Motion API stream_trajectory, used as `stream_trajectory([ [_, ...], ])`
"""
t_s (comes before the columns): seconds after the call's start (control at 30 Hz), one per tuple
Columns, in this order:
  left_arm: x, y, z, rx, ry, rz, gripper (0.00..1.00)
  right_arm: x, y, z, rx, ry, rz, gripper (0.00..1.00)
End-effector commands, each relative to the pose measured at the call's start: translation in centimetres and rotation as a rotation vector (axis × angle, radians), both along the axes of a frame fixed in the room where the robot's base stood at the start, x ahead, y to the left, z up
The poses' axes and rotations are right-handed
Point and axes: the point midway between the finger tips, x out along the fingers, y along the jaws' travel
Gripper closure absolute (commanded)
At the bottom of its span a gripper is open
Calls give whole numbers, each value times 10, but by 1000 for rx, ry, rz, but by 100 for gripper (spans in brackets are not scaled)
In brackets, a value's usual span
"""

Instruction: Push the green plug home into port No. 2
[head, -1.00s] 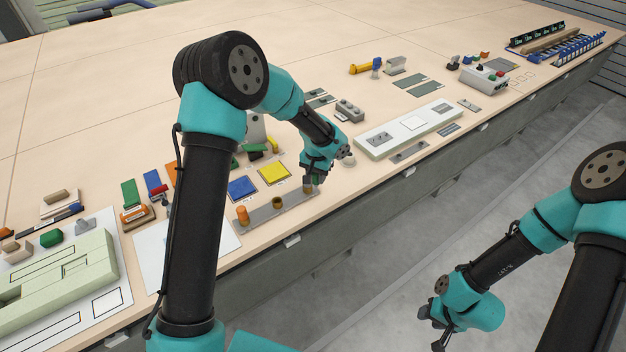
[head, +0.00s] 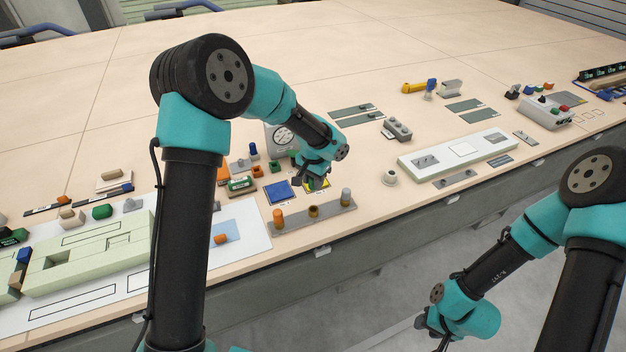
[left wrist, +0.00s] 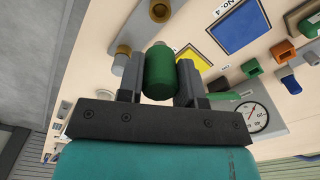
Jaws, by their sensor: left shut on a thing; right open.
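My left gripper (head: 314,183) is shut on the green plug (left wrist: 158,72), a green cylinder between its fingers in the left wrist view. In the head view it hangs over the yellow square (head: 322,187), behind the grey port strip (head: 330,217). The strip carries an orange cylinder (head: 278,218), a hollow brass-coloured ring (head: 313,211) and a grey-topped piece (head: 346,196). The plug looks apart from the strip. I cannot read a No. 2 label; "No. 4" shows by the blue square in the left wrist view. My right gripper (head: 437,334) is open and empty, off the table's front.
A blue square (head: 278,191), small coloured blocks and a dial gauge (left wrist: 252,117) lie around the strip. A pale green tray (head: 92,250) is at left; a white panel (head: 460,150) and grey control box (head: 545,113) are at right. The far tabletop is clear.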

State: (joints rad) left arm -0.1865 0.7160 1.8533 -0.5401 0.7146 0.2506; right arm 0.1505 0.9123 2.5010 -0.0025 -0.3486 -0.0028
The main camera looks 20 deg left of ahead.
Motion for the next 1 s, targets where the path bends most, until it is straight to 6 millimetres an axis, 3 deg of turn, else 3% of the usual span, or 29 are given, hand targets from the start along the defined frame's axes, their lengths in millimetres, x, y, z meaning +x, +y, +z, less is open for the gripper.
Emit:
stream_trajectory([
  [1.0,0,0,-70,0,1,-1,100,0,0,0,0,0,0,57],
])
